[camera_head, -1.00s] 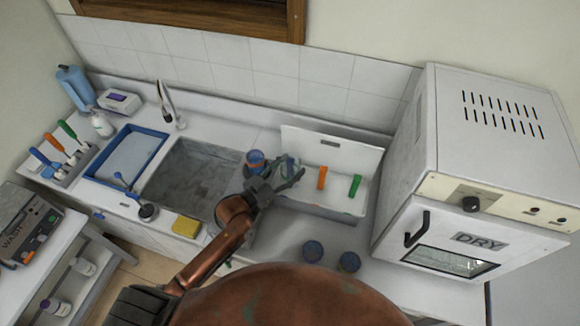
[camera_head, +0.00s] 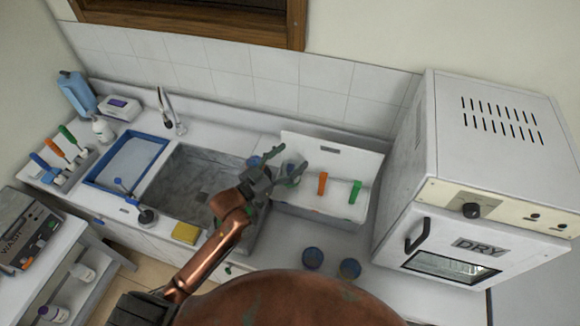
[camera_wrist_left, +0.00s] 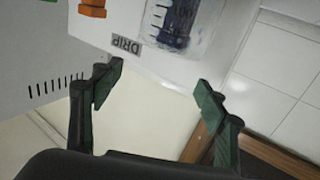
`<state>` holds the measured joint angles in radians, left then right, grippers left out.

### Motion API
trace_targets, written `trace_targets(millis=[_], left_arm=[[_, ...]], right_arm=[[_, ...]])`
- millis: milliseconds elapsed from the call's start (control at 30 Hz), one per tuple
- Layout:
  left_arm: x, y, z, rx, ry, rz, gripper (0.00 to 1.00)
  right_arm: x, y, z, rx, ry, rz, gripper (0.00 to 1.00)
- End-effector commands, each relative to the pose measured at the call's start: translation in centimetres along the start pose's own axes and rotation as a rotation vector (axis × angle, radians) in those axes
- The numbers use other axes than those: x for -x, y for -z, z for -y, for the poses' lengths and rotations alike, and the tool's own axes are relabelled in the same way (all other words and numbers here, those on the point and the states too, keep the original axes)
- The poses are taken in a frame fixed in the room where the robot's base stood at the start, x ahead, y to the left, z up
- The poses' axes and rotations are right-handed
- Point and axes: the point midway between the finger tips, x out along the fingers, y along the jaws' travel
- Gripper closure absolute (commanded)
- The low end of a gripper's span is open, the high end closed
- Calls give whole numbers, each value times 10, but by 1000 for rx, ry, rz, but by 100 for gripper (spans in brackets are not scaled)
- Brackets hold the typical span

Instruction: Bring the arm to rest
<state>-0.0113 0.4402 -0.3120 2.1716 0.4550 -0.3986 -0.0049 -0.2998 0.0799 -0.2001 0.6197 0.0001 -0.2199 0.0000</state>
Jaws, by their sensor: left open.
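My left arm comes in from the lower left in the head view. My left gripper (camera_head: 283,167) is open and empty, with its fingers spread over the left end of the white drip box. In the left wrist view its two fingertips (camera_wrist_left: 155,85) are wide apart with nothing between them. The white drip box (camera_head: 345,153) stands behind the gripper and carries a "DRIP" label (camera_wrist_left: 127,45). A blue-rimmed container (camera_head: 254,162) shows just left of the fingers, partly hidden. My right gripper is not in view.
A grey sink (camera_head: 185,185) lies left of the gripper, with a yellow sponge (camera_head: 186,233) at its front. Orange (camera_head: 322,183) and green (camera_head: 356,190) pieces are at the drip box. A drying oven (camera_head: 480,190) stands right.

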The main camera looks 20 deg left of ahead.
Motion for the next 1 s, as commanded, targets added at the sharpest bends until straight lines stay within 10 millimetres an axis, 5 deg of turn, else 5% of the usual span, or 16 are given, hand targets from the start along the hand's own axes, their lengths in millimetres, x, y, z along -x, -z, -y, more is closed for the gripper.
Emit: trace_targets(millis=[433,733,1000], left_arm=[[0,20,0,0,0,1,33],[0,72,0,-2,0,-2,33],[0,100,0,-2,0,-3,33]], right_arm=[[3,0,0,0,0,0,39],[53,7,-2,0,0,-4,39],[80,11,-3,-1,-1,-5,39]])
